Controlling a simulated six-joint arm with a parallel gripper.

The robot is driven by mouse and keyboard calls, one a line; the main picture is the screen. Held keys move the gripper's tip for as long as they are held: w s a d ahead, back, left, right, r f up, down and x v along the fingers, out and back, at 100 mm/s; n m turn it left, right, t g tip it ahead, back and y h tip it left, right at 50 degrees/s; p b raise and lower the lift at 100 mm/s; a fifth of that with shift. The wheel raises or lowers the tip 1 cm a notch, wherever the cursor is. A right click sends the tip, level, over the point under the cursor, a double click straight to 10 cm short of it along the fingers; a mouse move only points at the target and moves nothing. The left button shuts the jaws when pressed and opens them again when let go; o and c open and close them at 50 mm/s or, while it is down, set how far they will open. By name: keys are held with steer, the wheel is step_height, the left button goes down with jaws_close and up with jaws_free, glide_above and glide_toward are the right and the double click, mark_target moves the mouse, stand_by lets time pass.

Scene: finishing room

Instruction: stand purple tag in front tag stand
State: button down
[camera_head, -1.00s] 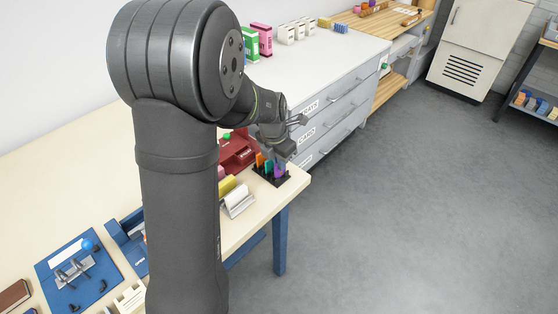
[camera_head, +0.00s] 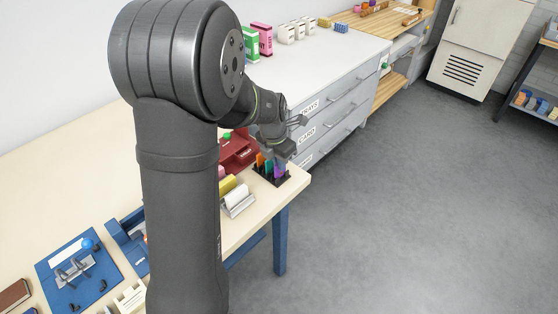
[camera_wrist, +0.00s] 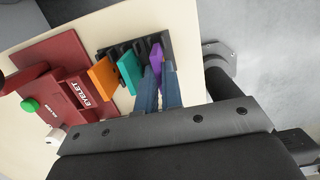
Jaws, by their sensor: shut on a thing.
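The purple tag (camera_wrist: 156,55) is upright between the fingertips of my gripper (camera_wrist: 158,82) in the wrist view. My gripper is shut on it. The tag is at the right end of the black tag stand (camera_wrist: 111,50), with its lower edge at the slots. I cannot tell if it is fully seated. A teal tag (camera_wrist: 130,71) and an orange tag (camera_wrist: 103,77) stand to its left in the same stand. In the head view the purple tag (camera_head: 279,171) shows under my gripper, at the stand near the table's corner.
A red eyelet press (camera_wrist: 62,80) with a green knob is left of the stand in the wrist view. A holder with a white roll (camera_head: 238,199) is near the stand in the head view. The grey drawer unit (camera_head: 335,110) is behind the table (camera_head: 60,180).

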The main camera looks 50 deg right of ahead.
steer(key=shift+f, duration=0.55)
steer(key=c, duration=1.9)
jaws_free()
steer(key=shift+a+r, duration=0.25)
steer(key=shift+r, duration=1.55)
steer(key=shift+a+r, duration=0.3)
steer(key=shift+r, duration=1.55)
steer(key=shift+a+r, duration=0.25)
steer(key=shift+r, duration=1.55)
steer(key=shift+f, duration=0.1)
steer(key=shift+d+f, duration=0.2)
steer(key=shift+f, duration=1.2)
steer(key=shift+d+f, duration=0.25)
steer(key=shift+f, duration=1.15)
steer(key=shift+d+f, duration=0.2)
steer(key=shift+f, duration=1.2)
